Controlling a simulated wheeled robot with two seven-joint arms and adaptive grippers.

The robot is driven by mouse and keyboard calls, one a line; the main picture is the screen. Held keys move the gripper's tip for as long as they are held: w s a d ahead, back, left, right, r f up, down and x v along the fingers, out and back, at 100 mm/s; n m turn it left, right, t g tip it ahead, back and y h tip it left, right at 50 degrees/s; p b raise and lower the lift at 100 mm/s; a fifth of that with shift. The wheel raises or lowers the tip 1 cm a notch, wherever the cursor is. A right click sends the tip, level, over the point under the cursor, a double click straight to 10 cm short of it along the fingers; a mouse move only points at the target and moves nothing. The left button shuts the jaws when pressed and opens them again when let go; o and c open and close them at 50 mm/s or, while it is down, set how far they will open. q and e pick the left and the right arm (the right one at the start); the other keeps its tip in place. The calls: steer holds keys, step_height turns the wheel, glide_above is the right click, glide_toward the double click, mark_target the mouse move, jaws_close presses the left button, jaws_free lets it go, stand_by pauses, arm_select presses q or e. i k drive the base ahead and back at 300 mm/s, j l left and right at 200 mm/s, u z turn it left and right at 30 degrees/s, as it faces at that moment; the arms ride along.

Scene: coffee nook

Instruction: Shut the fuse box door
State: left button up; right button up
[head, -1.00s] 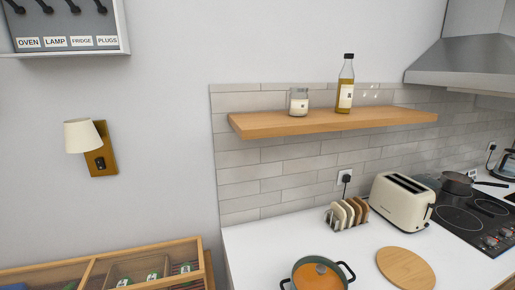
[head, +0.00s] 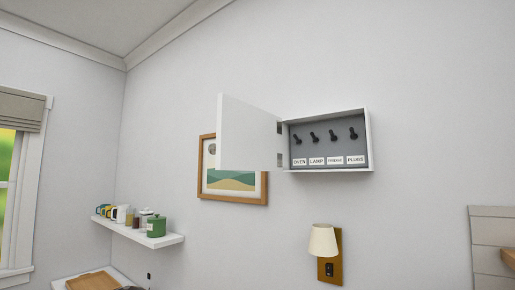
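The fuse box (head: 330,166) is a white box on the wall, right of the middle in the head view. Its white door (head: 248,134) is hinged on the left side and stands wide open, swung out to the left. Inside are several black switches in a row on a grey panel, over labels reading OVEN, LAMP, FRIDGE and PLUGS. The door partly covers a framed picture (head: 232,190) behind it. Neither of my grippers shows in the head view.
A wall lamp (head: 324,246) hangs below the fuse box. A white shelf (head: 138,232) with jars and mugs is at the lower left. A window (head: 20,185) is at the left edge. The wall around the box is otherwise clear.

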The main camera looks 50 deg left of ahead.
mark_target(249, 137)
steer(key=k+j, duration=0.1)
steer(key=j, duration=0.45)
steer(key=k+j, duration=0.1)
steer(key=j, duration=0.5)
steer(key=k+j, duration=0.1)
steer(key=j, duration=0.45)
steer(key=k+j, duration=0.1)
steer(key=j, duration=0.5)
steer(key=k+j+u, duration=0.1)
steer(key=j, duration=0.45)
